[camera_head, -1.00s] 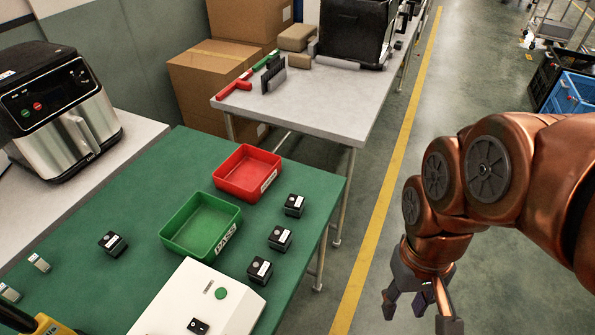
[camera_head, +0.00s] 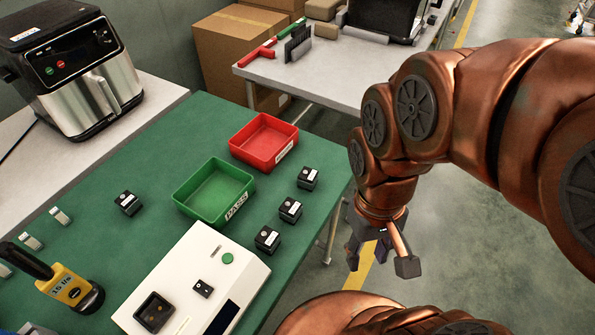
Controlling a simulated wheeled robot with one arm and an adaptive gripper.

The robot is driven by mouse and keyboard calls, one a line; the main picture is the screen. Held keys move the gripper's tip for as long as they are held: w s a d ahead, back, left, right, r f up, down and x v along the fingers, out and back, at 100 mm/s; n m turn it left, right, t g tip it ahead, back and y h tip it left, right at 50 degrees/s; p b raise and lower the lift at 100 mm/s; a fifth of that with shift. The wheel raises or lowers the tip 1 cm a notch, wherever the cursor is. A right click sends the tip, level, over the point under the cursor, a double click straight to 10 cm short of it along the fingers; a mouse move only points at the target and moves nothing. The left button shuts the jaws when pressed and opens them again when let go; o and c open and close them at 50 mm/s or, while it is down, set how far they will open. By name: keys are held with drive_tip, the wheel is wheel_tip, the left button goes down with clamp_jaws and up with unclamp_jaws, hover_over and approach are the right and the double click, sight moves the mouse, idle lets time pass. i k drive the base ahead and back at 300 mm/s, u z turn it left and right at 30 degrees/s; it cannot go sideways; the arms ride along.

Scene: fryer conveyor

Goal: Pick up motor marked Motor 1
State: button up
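Several small black motors with white labels stand on the green table (camera_head: 110,185). Three are in a row along its right side: a far motor (camera_head: 308,178), a middle motor (camera_head: 290,210) and a near motor (camera_head: 267,239). Another motor (camera_head: 129,203) stands alone to the left of the green tray. The labels are too small to read, so I cannot tell which is Motor 1. My gripper (camera_head: 382,262) hangs fingers down past the table's right edge, to the right of the row. Its fingers are spread, with nothing seen between them.
A green tray (camera_head: 232,214) and a red tray (camera_head: 290,134) stand left of the row. A white test box (camera_head: 165,262) is in front, with a yellow-black tool (camera_head: 70,290) at its left. An air fryer (camera_head: 125,75) and a grey table (camera_head: 330,75) stand behind.

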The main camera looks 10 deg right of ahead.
sight(307, 178)
drive_tip(key=u, duration=0.9)
drive_tip(key=k, duration=0.8)
drive_tip(key=u, duration=0.65)
